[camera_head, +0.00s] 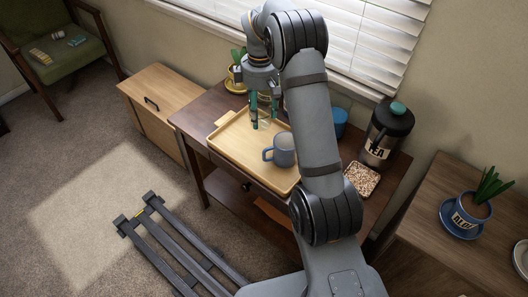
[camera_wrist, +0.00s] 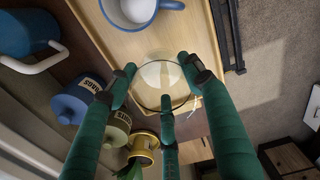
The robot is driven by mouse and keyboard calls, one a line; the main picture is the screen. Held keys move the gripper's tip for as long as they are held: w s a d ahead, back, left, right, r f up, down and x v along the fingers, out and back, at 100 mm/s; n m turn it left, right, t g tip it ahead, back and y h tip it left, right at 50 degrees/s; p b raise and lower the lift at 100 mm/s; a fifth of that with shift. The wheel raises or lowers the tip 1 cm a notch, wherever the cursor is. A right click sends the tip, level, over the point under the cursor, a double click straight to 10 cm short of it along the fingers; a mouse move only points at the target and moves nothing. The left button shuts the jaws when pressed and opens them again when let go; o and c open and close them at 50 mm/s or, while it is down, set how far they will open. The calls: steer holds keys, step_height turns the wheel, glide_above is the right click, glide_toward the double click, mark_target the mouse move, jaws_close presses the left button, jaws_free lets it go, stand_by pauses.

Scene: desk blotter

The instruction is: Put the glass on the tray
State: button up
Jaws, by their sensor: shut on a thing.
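My gripper (camera_head: 262,118) has green fingers and is low over the far left part of the wooden tray (camera_head: 232,158). In the wrist view the fingers close around a clear glass (camera_wrist: 160,75), with its round rim showing between them. In the head view the glass is mostly hidden by the fingers, with a faint part at the fingertips. The tray also shows behind the glass in the wrist view (camera_wrist: 195,45). I cannot tell whether the glass touches the tray.
A blue-grey mug (camera_head: 284,152) stands on the tray, to the right of my gripper. A dark tea jar (camera_head: 386,132), a blue container (camera_head: 340,120) and a square dish of granules (camera_head: 362,178) stand on the right. A yellow plant pot (camera_wrist: 143,147) and canisters (camera_wrist: 75,101) are near the fingers.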

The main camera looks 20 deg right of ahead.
step_height(320, 180, down, 9)
steer(key=shift+f+b, duration=0.15)
steer(key=shift+b, duration=0.4)
steer(key=shift+f, duration=0.3)
steer(key=o, duration=1.4)
steer(key=shift+r, duration=0.1)
steer(key=shift+c, duration=0.2)
steer(key=shift+o, duration=0.2)
step_height(320, 180, up, 12)
steer(key=shift+r+p, duration=0.2)
steer(key=shift+p, duration=0.9)
steer(key=shift+o, duration=0.7)
